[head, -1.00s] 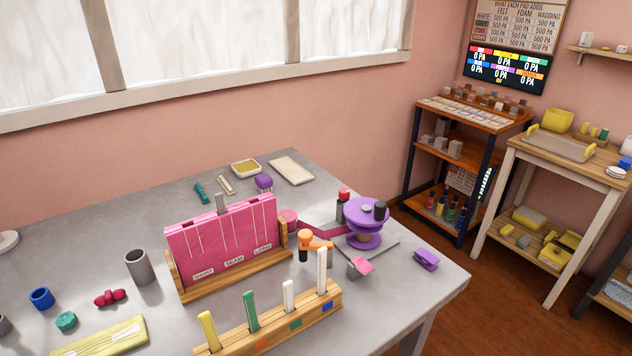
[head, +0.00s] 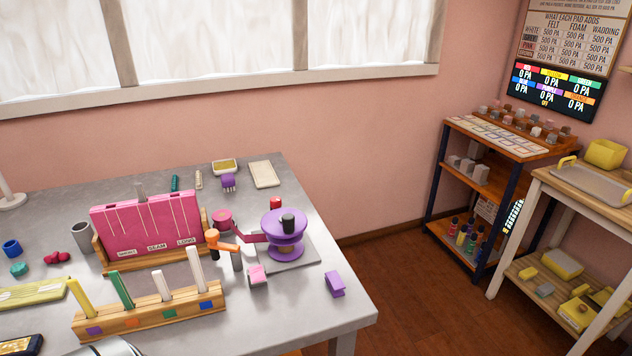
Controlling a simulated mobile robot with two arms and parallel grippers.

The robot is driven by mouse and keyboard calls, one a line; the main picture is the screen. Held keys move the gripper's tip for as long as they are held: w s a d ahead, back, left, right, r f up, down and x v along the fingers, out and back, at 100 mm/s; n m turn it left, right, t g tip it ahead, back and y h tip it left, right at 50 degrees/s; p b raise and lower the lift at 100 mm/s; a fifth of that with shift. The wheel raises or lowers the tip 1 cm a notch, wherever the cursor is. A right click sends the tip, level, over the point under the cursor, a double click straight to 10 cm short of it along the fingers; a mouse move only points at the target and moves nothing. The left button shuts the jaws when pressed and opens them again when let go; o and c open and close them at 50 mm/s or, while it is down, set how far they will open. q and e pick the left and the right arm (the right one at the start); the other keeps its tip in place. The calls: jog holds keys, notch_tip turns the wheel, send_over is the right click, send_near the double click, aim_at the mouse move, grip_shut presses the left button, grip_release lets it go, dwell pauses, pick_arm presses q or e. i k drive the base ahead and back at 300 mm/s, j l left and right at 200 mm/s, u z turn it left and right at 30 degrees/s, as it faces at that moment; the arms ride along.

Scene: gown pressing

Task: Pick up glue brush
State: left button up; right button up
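I cannot tell for certain which thing is the glue brush. A small purple piece with what look like bristles or prongs (head: 228,183) lies at the back of the grey table (head: 330,305). A wooden block (head: 135,323) at the front holds upright yellow, green and white sticks. An orange-headed tool (head: 222,244) stands beside the pink board (head: 148,228). Neither gripper shows in the head view. A pale curved shape at the bottom edge is too cut off to tell.
A purple round stand (head: 284,240) sits on a grey plate, with a purple clip (head: 335,284) near the table's right edge. A grey cup (head: 84,238) stands left of the pink board. Floor is clear between the table and the orange shelf unit (head: 487,173).

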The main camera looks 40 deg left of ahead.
aim_at(228, 180)
jog(key=i+l+z, duration=0.4)
jog(key=i, duration=0.4)
jog(key=i+l+z, duration=0.2)
jog(key=i, duration=0.2)
jog(key=i+u, duration=0.65)
jog(key=u, duration=0.15)
jog(key=i+l+u, duration=0.2)
jog(key=u, duration=0.2)
jog(key=i+u, duration=0.2)
jog(key=u, duration=0.3)
jog(key=i+u, duration=0.2)
jog(key=u, duration=0.3)
jog(key=i+l+u, duration=0.1)
jog(key=u, duration=0.4)
jog(key=i+l+u, duration=0.2)
jog(key=u, duration=0.3)
jog(key=i+l+u, duration=0.15)
jog(key=l+u, duration=0.15)
jog(key=u, duration=0.15)
